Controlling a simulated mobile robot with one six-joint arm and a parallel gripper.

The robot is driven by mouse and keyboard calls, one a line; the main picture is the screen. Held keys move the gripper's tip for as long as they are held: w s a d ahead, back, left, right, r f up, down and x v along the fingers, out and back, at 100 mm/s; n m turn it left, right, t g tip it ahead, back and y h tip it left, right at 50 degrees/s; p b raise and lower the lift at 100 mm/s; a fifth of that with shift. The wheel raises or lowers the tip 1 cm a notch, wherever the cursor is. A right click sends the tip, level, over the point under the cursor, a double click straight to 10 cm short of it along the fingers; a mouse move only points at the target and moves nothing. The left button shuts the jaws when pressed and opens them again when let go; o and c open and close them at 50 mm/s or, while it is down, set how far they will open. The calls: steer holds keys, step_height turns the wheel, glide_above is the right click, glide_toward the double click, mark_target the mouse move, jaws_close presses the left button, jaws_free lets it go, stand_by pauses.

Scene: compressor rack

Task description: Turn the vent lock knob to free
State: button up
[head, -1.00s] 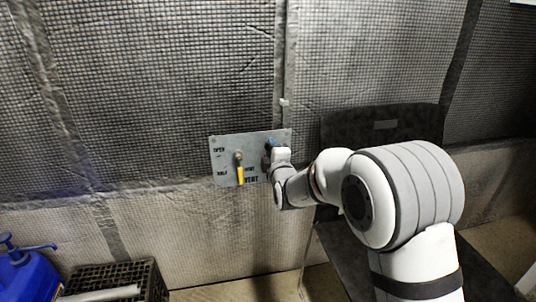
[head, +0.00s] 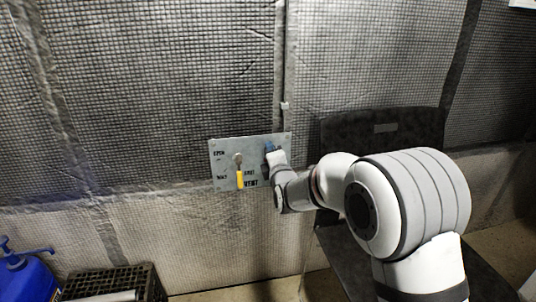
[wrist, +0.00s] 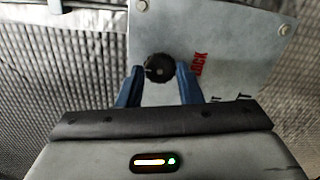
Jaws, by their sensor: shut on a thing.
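The vent lock knob (wrist: 160,67) is round and black, with a pale mark on its left side in the wrist view. It sits on a grey metal panel (wrist: 235,45); red LOCK lettering (wrist: 199,64) stands to its right there. My gripper (wrist: 160,72) has its blue fingers on either side of the knob and is shut on it. In the head view my gripper (head: 269,148) is at the panel's upper right and hides the knob. Any label for free is not readable.
A yellow-handled lever (head: 240,178) hangs down on the panel, left of my gripper, near OPEN, HALF and VENT lettering. A dark chair (head: 385,135) stands right of the panel, behind my arm. A black crate (head: 118,279) and a blue pump bottle (head: 25,275) are at lower left.

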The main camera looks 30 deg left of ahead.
steer(key=shift+f, duration=0.35)
steer(key=o, duration=0.9)
steer(key=shift+r, duration=0.15)
steer(key=shift+o, duration=0.4)
steer(key=shift+r, duration=0.1)
steer(key=shift+s+d, duration=0.1)
steer(key=p+v, duration=0.1)
steer(key=v, duration=0.6)
steer(key=shift+s+d+p, duration=0.2)
steer(key=shift+p, duration=0.15)
